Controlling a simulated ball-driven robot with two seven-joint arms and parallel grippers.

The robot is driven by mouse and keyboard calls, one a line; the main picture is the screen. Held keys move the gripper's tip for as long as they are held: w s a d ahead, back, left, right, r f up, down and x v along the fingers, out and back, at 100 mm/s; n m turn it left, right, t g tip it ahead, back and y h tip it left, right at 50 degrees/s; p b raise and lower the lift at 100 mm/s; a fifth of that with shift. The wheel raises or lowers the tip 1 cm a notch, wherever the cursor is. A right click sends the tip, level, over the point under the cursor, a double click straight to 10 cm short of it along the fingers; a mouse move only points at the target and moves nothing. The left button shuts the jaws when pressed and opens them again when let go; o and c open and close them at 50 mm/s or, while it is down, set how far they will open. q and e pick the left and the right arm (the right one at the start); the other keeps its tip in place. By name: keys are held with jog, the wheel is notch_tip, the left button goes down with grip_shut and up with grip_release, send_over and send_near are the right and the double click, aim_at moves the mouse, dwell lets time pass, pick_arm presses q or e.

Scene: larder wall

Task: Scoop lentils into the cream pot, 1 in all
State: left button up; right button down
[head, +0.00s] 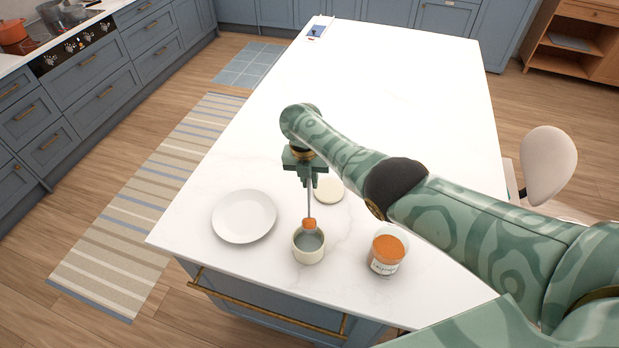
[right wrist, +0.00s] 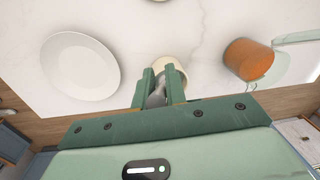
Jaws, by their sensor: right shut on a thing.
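My right gripper (head: 306,180) points down above the white counter, shut on the handle of a scoop (head: 310,205). Orange lentils (head: 309,223) show at the scoop's lower end. That end is over the mouth of the cream pot (head: 309,256), near its back rim; I cannot tell whether it touches. The pot's visible inside looks grey, with no lentils seen there. A labelled jar (head: 384,264) of orange lentils stands open to the right of the pot. In the right wrist view the fingers (right wrist: 158,88) partly hide the pot (right wrist: 172,73). My left gripper is not in view.
A white plate (head: 244,216) lies left of the pot. A round cream lid (head: 329,190) lies behind it. The counter's front edge is close in front of the pot and jar. The far part of the counter (head: 400,90) is mostly clear, with a small blue-and-white item (head: 317,30) at its back left.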

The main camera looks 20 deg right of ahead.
jog(key=shift+s+a+r+t+h+p, duration=0.3)
jog(key=shift+s+r+t+p, duration=0.55)
jog(key=shift+p, duration=1.55)
jog(key=shift+s+a+r+t+h+p, duration=0.25)
jog(key=shift+s+r+t+p, duration=0.5)
jog(key=shift+p, duration=1.6)
jog(key=s+a+f+t+h+b, duration=0.2)
jog(key=s+t+b, duration=0.7)
jog(key=b, duration=0.5)
jog(key=s+a+f+m+t+h+b, duration=0.1)
jog(key=s+a+f+t+h+b, duration=0.2)
jog(key=s+t+b, duration=0.5)
jog(key=shift+s+a+f+m+t+h+b, duration=0.15)
jog(key=shift+s+f+m+t+h+b, duration=0.75)
jog(key=shift+b, duration=2.25)
jog(key=shift+w+f+n+g+y, duration=0.3)
jog(key=shift+w+n+g+y, duration=0.1)
jog(key=shift+n+g, duration=0.2)
